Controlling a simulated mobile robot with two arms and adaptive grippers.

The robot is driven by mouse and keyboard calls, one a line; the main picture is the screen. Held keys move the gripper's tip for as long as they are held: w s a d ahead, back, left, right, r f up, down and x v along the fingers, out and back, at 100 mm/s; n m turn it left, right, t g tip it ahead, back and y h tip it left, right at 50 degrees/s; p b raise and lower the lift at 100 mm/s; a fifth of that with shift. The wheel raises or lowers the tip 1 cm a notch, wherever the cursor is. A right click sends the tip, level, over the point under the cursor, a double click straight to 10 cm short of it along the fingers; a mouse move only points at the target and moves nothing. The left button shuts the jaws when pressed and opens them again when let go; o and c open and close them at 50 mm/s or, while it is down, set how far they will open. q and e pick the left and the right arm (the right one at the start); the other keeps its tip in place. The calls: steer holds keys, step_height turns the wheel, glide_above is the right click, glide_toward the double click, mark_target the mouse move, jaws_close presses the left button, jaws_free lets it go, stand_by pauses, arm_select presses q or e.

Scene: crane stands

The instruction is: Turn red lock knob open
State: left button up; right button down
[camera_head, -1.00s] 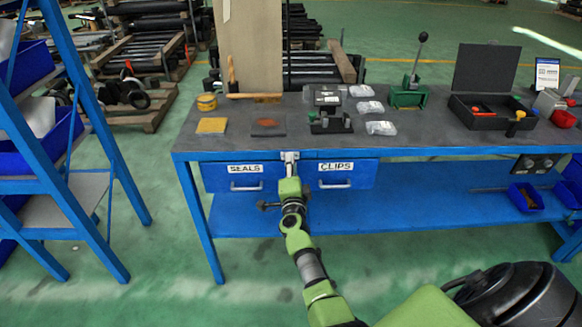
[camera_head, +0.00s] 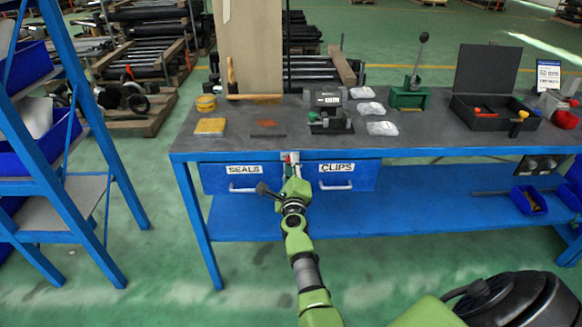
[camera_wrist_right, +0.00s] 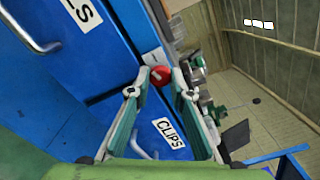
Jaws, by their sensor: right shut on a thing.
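The red lock knob (camera_wrist_right: 160,76) shows between the fingertips of my right gripper (camera_wrist_right: 161,78) in the right wrist view. A small red part of the knob (camera_head: 286,157) also shows in the head view, on the table's front between the two blue drawers. My right gripper (camera_head: 291,162) reaches up to it from below and is shut on it, one finger on each side. The SEALS drawer (camera_head: 214,180) and the CLIPS drawer (camera_head: 369,175) are both closed. My left gripper is in neither view.
The blue workbench (camera_head: 420,152) holds small parts, a green lever press (camera_head: 408,98) and an open black case (camera_head: 485,120) on its top. A blue shelf rack (camera_head: 90,140) stands at the left. The floor before the bench is clear.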

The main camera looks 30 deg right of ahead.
steer(key=shift+f+m, duration=0.15)
steer(key=shift+m, duration=0.15)
steer(key=c, duration=1.8)
jaws_free()
